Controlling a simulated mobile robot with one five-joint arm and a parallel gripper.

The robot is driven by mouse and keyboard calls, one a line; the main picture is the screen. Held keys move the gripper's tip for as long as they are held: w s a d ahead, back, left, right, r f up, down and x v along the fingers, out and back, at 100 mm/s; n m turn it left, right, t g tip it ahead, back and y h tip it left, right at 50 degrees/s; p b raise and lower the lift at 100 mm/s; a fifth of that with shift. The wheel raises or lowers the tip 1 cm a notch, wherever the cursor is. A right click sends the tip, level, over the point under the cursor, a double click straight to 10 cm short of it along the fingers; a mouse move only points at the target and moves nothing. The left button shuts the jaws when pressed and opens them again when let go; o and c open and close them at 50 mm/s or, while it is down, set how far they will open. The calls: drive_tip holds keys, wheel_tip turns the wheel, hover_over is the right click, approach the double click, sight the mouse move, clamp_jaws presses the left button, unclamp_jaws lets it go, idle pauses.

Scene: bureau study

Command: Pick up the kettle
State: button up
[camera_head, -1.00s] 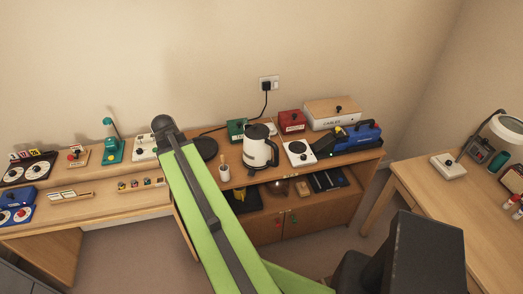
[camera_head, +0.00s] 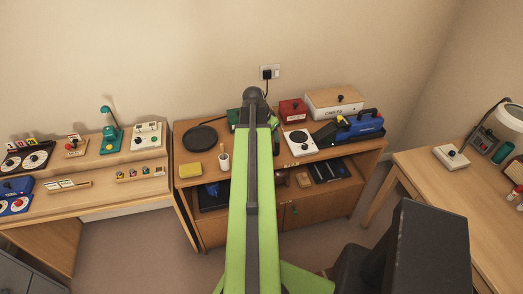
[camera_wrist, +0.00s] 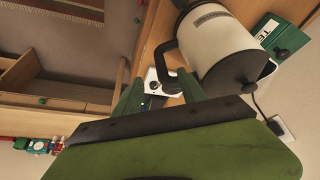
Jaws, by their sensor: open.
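The kettle (camera_wrist: 220,45) has a cream body, a dark lid, a dark handle and a small label plate. It fills the upper middle of the wrist view, turned on its side by the camera angle. In the head view my green arm hides it. My gripper (camera_wrist: 158,80) is open, its two green fingers pointing toward the kettle's handle (camera_wrist: 168,60). The right finger appears close to the kettle; I cannot tell whether it touches. Nothing is between the fingers that I can see as held.
The cabinet (camera_head: 205,172) bears a black round base (camera_head: 200,138), a white cup (camera_head: 224,161), a yellow block (camera_head: 190,170), a white hotplate (camera_head: 299,141), a red box (camera_head: 293,111) and a blue tool (camera_head: 360,127). A wall socket (camera_head: 269,72) is behind. Desks stand on both sides.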

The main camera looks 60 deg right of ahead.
drive_tip(key=b+x, duration=0.3)
drive_tip(key=x, duration=0.2)
drive_tip(key=shift+f, duration=0.1)
drive_tip(key=b+x, duration=0.5)
drive_tip(key=x, duration=0.1)
drive_tip(key=shift+b, duration=0.3)
drive_tip(key=shift+r, duration=0.25)
clamp_jaws()
drive_tip(key=shift+w+d, duration=0.1)
idle(0.4)
